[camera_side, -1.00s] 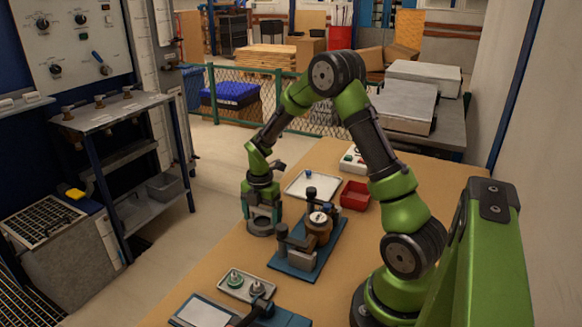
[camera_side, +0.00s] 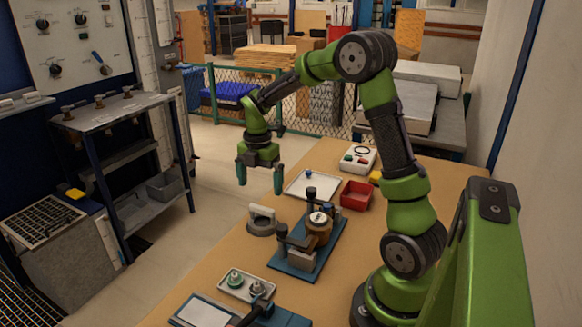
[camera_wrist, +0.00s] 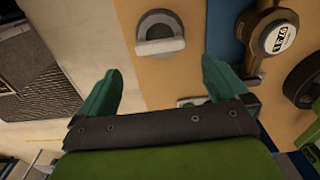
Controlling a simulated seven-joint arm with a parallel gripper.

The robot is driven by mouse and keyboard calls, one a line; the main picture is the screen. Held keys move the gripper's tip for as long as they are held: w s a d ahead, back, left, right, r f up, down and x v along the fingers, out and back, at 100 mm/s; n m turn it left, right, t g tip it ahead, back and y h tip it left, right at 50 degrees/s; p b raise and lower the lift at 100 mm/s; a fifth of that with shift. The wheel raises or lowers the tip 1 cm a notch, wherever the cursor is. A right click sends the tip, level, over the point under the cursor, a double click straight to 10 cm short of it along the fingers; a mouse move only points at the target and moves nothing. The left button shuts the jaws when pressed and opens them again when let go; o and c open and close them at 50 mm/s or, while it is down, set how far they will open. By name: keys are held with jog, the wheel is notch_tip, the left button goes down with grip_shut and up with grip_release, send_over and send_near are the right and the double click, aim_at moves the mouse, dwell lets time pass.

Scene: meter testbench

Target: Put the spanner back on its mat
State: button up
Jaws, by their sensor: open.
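My gripper (camera_side: 260,182) is open and empty, raised above the far left part of the bench. In the wrist view its two green fingers (camera_wrist: 162,70) are spread apart. I cannot make out the spanner for certain in either view. A dark blue piece (camera_side: 282,318) lies at the near edge of the side view, cut off by the frame; I cannot tell whether it is the spanner's mat. A round grey base with a pale handle (camera_side: 262,222) stands on the bench below my gripper, apart from it; it also shows in the wrist view (camera_wrist: 158,35).
A brass-coloured meter (camera_side: 318,226) sits in a fixture on a blue plate (camera_side: 325,262). A white tray (camera_side: 300,190), a red bin (camera_side: 356,195) and a button box (camera_side: 358,159) stand behind it. A small tray with fittings (camera_side: 246,288) is nearer.

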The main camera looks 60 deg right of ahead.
jog(key=shift+r, duration=0.45)
jog(key=s+a+r+m+t+y, duration=0.1)
jog(key=s+a+r+m+t, duration=0.2)
jog(key=s+a+r+m, duration=0.2)
jog(key=s+a+r+m+t+y, duration=0.1)
jog(key=s+a+r+m+t, duration=0.3)
jog(key=s+a+m, duration=0.6)
jog(key=a+r+m, duration=0.2)
jog(key=a+m, duration=0.1)
jog(key=m, duration=0.4)
jog(key=shift+s+a+r, duration=0.15)
jog(key=shift+s+r, duration=0.05)
